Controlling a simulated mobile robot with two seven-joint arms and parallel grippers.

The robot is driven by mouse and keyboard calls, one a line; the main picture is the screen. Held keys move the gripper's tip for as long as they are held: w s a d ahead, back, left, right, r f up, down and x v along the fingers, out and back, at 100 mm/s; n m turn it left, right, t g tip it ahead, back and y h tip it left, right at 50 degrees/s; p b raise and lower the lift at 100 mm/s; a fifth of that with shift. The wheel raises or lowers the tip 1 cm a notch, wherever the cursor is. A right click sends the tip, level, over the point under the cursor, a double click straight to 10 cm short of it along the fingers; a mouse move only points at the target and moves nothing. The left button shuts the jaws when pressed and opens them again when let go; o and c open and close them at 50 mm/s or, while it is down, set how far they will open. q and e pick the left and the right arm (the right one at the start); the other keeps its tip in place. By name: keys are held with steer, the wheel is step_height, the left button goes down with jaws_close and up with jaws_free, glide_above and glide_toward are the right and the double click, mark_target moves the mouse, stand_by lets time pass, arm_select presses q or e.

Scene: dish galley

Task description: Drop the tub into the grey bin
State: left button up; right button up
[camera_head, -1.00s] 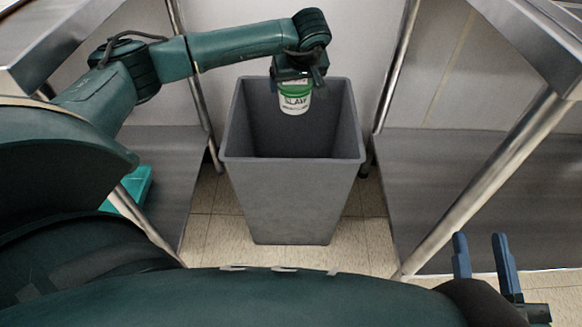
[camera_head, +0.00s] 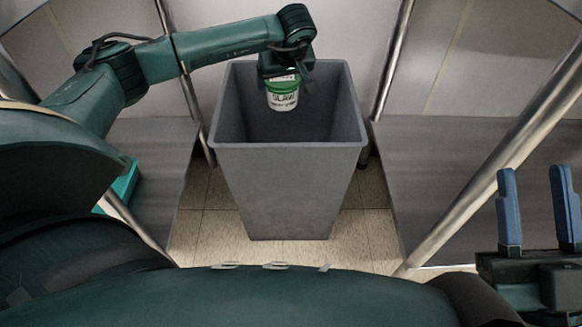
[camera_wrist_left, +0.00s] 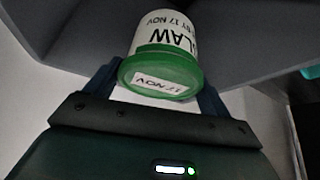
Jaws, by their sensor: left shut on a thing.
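The tub (camera_head: 283,97) is white with a green lid and dark lettering that reads "SLAW". My left gripper (camera_head: 285,76) is shut on the tub and holds it over the open mouth of the grey bin (camera_head: 290,190). In the left wrist view the tub (camera_wrist_left: 165,42) sits between the two fingers of the left gripper (camera_wrist_left: 157,88), its green lid and date label facing the camera. The bin stands upright on the floor, and the inside I can see looks empty. My right gripper (camera_head: 537,210) is open and empty at the lower right, its blue fingers apart.
Metal table legs (camera_head: 392,65) stand on both sides of the bin. A low steel shelf (camera_head: 450,170) lies to the right, another to the left. A teal object (camera_head: 122,188) shows partly at the left. Tiled floor (camera_head: 200,215) surrounds the bin's base.

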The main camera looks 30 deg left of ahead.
steer(key=shift+r+y, duration=0.1)
steer(key=shift+y, duration=0.2)
arm_select(q)
steer(key=o, duration=1.1)
steer(key=shift+d+r, duration=0.1)
steer(key=p+v, duration=0.3)
steer(key=v, duration=0.3)
steer(key=shift+r, duration=0.2)
steer(key=shift+s+d+r, duration=0.2)
steer(key=shift+s+r, duration=0.05)
steer(key=shift+r, duration=0.15)
arm_select(e)
steer(key=f+m+h, duration=0.1)
steer(key=f+m+g+h, duration=0.1)
steer(key=f, duration=0.1)
steer(key=f+m+h, duration=0.1)
steer(key=shift+s+a+f+m+h, duration=0.15)
steer(key=shift+s+a+m+h, duration=0.15)
steer(key=shift+s+h, duration=0.1)
steer(key=shift+w, duration=0.1)
